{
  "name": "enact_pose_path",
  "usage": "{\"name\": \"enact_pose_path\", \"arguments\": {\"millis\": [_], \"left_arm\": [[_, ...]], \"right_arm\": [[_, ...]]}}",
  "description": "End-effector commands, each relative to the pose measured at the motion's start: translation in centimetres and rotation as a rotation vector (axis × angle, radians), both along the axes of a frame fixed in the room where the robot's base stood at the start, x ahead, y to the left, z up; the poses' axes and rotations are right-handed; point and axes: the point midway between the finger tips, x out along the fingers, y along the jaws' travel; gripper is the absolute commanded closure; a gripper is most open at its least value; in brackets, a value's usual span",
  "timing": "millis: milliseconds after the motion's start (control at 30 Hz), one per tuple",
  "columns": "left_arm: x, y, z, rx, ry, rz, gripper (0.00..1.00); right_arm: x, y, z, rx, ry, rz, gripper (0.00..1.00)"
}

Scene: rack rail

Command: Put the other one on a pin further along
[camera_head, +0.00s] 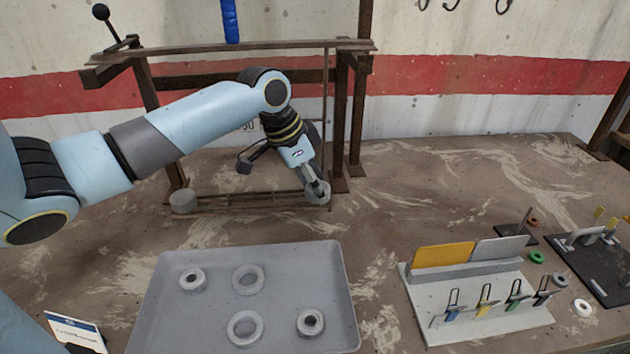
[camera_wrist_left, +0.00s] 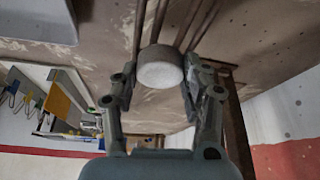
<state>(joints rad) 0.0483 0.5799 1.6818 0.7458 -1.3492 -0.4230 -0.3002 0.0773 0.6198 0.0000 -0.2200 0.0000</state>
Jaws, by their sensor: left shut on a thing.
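My left gripper (camera_head: 316,187) is at the right end of the low rack rail and is shut on a round grey roller (camera_head: 319,197). In the left wrist view the roller (camera_wrist_left: 160,68) sits between the fingertips, its pale flat face towards the camera. Whether it sits on a pin is hidden. A similar grey roller (camera_head: 183,201) stands at the left end of the low rail (camera_head: 245,202), well apart from the gripper. My right gripper is in neither view.
A grey tray (camera_head: 215,325) in front holds several grey rings, wide and small-holed. A board (camera_head: 480,335) with hooked tags and yellow and grey plates stands to the right. The rack's upright posts (camera_head: 358,125) rise close behind the gripper. Bare table lies between rack and tray.

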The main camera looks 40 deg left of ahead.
Motion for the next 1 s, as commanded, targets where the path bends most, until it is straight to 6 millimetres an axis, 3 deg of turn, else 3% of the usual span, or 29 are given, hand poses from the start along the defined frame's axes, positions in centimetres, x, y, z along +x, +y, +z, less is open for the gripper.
{"name": "enact_pose_path", "arguments": {"millis": [200,233,433,767,1000], "left_arm": [[0.0,0.0,0.0,0.000,0.000,0.000,0.82],[0.0,0.0,0.0,0.000,0.000,0.000,0.52],[0.0,0.0,0.0,0.000,0.000,0.000,0.27],[-0.1,0.2,0.5,0.003,-0.002,-0.001,0.27],[-1.6,1.1,4.5,0.009,-0.002,-0.003,0.27]], "right_arm": [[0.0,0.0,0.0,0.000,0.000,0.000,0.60],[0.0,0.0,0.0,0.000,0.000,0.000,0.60],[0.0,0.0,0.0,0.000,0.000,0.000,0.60],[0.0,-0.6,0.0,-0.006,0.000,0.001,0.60],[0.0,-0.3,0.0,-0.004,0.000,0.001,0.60]]}}
